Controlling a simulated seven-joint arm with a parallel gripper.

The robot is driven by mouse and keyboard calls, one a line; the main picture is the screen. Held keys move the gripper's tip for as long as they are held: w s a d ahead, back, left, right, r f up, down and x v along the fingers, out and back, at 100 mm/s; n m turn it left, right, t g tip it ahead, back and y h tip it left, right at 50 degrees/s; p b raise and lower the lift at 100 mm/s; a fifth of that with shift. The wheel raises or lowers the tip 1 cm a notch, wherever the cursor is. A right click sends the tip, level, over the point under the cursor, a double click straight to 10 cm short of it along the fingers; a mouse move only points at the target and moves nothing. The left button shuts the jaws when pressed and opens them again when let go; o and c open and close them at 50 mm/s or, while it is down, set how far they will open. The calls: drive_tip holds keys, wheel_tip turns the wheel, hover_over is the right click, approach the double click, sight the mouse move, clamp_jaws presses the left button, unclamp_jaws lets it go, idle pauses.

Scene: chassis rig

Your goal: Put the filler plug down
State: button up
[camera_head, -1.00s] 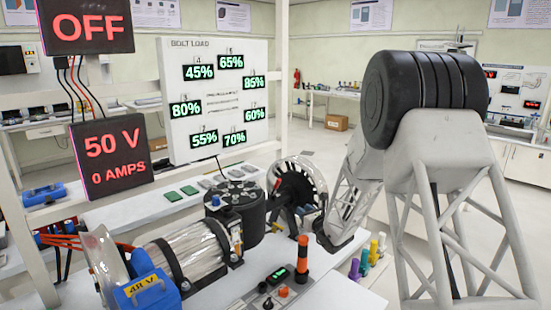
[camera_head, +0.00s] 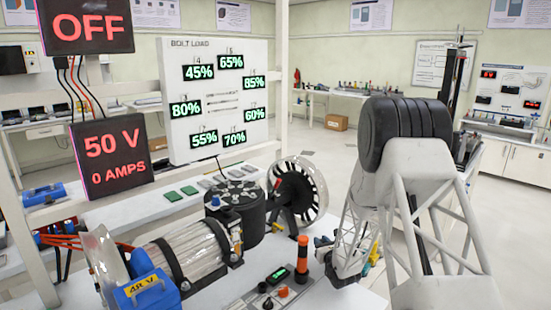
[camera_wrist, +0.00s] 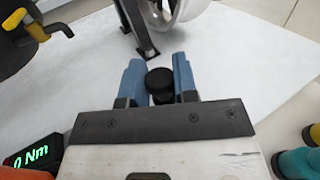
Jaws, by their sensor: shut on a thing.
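The filler plug (camera_wrist: 160,84) is a small black round-capped piece. In the wrist view it sits between the two blue fingers of my gripper (camera_wrist: 159,82), which is shut on it. White table top (camera_wrist: 225,60) shows around and beyond the fingers. I cannot tell whether the plug touches the table. In the head view my gripper (camera_head: 323,244) is at the right side of the bench, right of the black round housing (camera_head: 236,208); the plug is too small to make out there.
A spoked wheel (camera_head: 298,190) on a stand is behind my gripper. An orange-and-black upright tool (camera_head: 302,256) and a control box (camera_head: 282,285) stand just left. Coloured handles (camera_wrist: 298,160) sit at lower right in the wrist view. Bare white table lies around the fingers.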

drive_tip(key=shift+s, duration=0.1)
drive_tip(key=s+d+y, duration=0.1)
drive_tip(key=s, duration=0.4)
drive_tip(key=s+d+n+y, duration=0.1)
drive_tip(key=s, duration=0.5)
drive_tip(key=s+d+n+g+y, duration=0.1)
drive_tip(key=s, duration=0.4)
drive_tip(key=shift+s+d+r, duration=0.25)
drive_tip(key=shift+s, duration=0.1)
drive_tip(key=s+a+r+n+g+y, duration=0.1)
drive_tip(key=s+n+g+y, duration=0.1)
drive_tip(key=s, duration=2)
drive_tip(key=shift+s+a+n+y, duration=0.15)
drive_tip(key=shift+s+n+y, duration=0.2)
drive_tip(key=shift+y, duration=0.35)
drive_tip(key=w, duration=0.5)
drive_tip(key=w+f, duration=0.1)
drive_tip(key=w, duration=1)
drive_tip(key=shift+d+f, duration=0.25)
drive_tip(key=shift+d, duration=0.05)
drive_tip(key=shift+f, duration=1.8)
drive_tip(key=shift+f, duration=0.1)
